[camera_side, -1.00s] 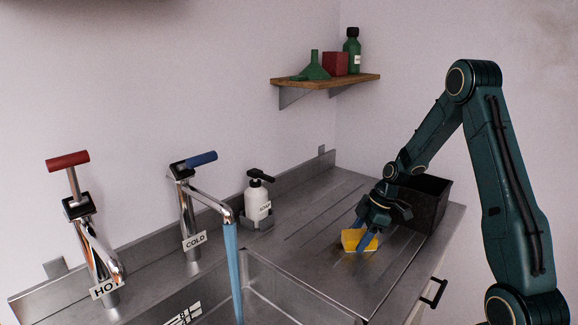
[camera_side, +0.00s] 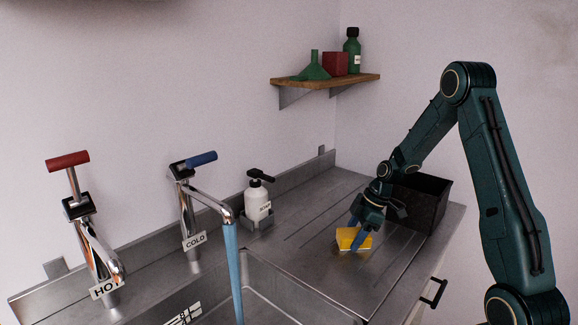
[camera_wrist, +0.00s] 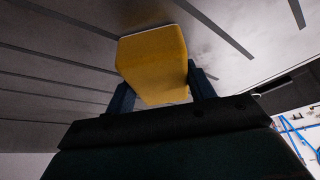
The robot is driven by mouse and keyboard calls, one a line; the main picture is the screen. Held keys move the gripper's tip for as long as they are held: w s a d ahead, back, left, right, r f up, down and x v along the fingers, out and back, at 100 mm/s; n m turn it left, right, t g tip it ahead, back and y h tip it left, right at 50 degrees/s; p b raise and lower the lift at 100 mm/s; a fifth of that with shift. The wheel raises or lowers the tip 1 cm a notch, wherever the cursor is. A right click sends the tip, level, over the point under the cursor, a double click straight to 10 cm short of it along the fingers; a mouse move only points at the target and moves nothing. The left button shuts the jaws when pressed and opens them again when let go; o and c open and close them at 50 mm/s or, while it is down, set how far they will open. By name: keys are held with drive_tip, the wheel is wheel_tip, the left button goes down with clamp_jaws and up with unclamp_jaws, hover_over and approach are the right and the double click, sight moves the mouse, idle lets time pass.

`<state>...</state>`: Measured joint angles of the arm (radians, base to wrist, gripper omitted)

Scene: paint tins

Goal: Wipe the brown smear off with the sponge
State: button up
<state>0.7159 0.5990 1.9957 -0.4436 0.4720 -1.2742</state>
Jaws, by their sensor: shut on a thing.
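The yellow sponge (camera_side: 350,238) is between the fingers of my gripper (camera_side: 358,232), low over the steel drainboard (camera_side: 310,220) to the right of the sink. It also shows in the wrist view (camera_wrist: 153,62), with a finger on each side and a pale lower edge against the metal. My gripper is shut on the sponge. The sponge looks to be on or very close to the surface; I cannot tell if it touches. No brown smear can be made out in either view; the sponge and gripper hide part of the drainboard.
A black open bin (camera_side: 425,200) stands just right of my gripper. A white soap bottle (camera_side: 257,203) stands at the back. The cold tap (camera_side: 190,215) runs blue water into the sink (camera_side: 270,290); the hot tap (camera_side: 90,245) is at left. A wall shelf (camera_side: 330,82) is above.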

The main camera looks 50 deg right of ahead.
sight(322, 262)
drive_tip(key=shift+s+a, duration=0.1)
drive_tip(key=shift+a, duration=5.3)
drive_tip(key=shift+w, duration=0.8)
drive_tip(key=shift+d, duration=7.25)
drive_tip(key=shift+d+r, duration=0.15)
wheel_tip(322, 262, up, 8)
